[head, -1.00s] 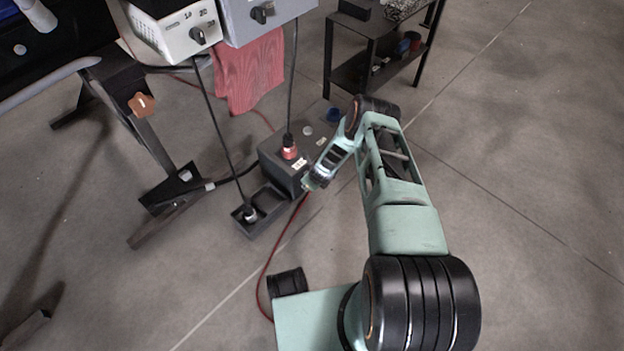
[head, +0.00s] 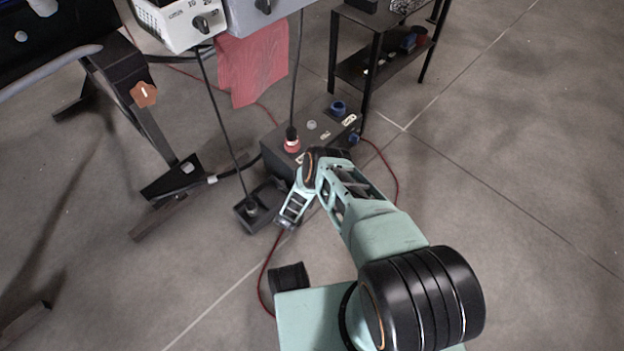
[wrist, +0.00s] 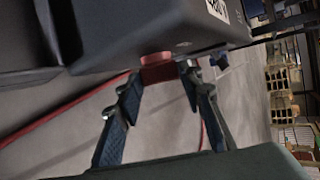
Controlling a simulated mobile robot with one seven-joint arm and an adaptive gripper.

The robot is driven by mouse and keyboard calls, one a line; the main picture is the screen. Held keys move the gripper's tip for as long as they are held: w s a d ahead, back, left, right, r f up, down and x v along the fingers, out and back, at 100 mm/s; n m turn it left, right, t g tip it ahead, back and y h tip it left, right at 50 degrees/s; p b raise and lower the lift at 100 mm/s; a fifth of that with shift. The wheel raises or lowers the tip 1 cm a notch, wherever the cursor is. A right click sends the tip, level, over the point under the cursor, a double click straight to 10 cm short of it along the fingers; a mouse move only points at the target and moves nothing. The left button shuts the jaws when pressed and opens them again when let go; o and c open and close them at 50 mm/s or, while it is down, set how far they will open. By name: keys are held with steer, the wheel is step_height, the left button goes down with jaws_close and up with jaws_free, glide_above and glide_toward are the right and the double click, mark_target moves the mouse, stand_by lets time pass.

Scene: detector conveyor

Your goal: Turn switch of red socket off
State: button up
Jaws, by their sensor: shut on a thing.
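The dark box (head: 267,148) stands on the floor, with a black-corded plug (head: 291,135) upright in the red socket (head: 292,147) on its top. In the wrist view, a red knob (wrist: 158,68) sticks out from the side of the box (wrist: 135,28). My gripper (wrist: 160,80) has its two blue-padded fingers on either side of this knob, shut on it. The knob's front end is partly visible between the fingers. In the head view my arm hides the knob, and I cannot make out my fingertips there.
A blue socket (head: 338,107) and a blue knob (head: 354,137) are on the right part of the box. A black socket strip (head: 247,222) lies left, with a red cable (head: 263,270) nearby. A black shelf (head: 352,68) stands behind. Floor to the right is clear.

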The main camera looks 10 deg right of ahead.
steer(key=shift+t, duration=0.3)
stand_by(0.4)
steer(key=o, duration=1.2)
steer(key=shift+h, duration=0.3)
steer(key=shift+c, duration=0.2)
steer(key=shift+a, duration=0.1)
steer(key=v, duration=1.2)
steer(key=shift+c, duration=0.3)
